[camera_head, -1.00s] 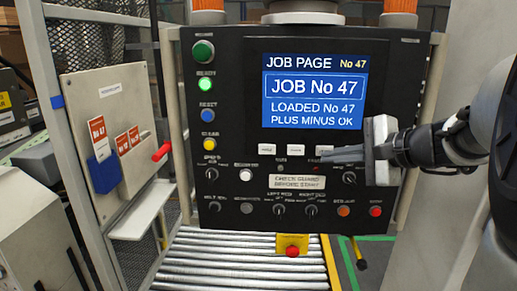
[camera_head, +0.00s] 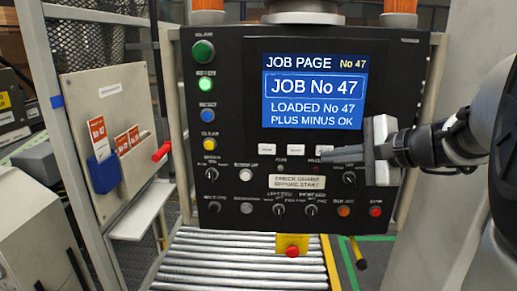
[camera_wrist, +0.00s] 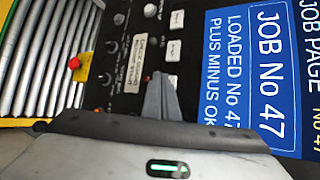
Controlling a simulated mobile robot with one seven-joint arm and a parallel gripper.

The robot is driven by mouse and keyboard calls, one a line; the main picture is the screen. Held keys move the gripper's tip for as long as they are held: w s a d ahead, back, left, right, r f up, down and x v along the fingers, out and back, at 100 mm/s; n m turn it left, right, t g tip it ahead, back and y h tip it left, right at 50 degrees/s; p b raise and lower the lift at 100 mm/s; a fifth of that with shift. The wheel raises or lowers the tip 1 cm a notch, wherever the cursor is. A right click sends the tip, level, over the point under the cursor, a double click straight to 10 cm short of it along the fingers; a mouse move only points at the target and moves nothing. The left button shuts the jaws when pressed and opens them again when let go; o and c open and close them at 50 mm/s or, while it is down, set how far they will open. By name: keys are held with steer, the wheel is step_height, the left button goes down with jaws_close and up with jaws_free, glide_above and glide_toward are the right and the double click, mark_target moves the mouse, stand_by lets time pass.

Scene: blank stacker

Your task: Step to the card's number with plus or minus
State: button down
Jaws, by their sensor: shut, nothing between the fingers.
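The screen (camera_head: 312,90) on the black panel reads JOB No 47, LOADED No 47 and PLUS MINUS OK; it also shows turned sideways in the wrist view (camera_wrist: 245,75). A red and white card (camera_head: 97,133) in the blue holder (camera_head: 102,172) at the left reads No 47. Below the screen sit three white buttons: left (camera_head: 267,149), middle (camera_head: 295,149) and right (camera_head: 322,149). Their labels are too small to read. My gripper (camera_head: 324,157) is shut and empty, its fingertips at the right button. I cannot tell whether they touch it.
A roller conveyor (camera_head: 240,262) runs below, with a red button on a yellow box (camera_head: 292,245).

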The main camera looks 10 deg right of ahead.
steer(key=shift+w, duration=0.15)
steer(key=shift+w+d, duration=0.1)
steer(key=shift+w, duration=0.2)
steer(key=shift+w, duration=0.3)
stand_by(0.8)
steer(key=shift+s+b, duration=0.1)
steer(key=shift+b, duration=0.2)
steer(key=shift+s, duration=0.65)
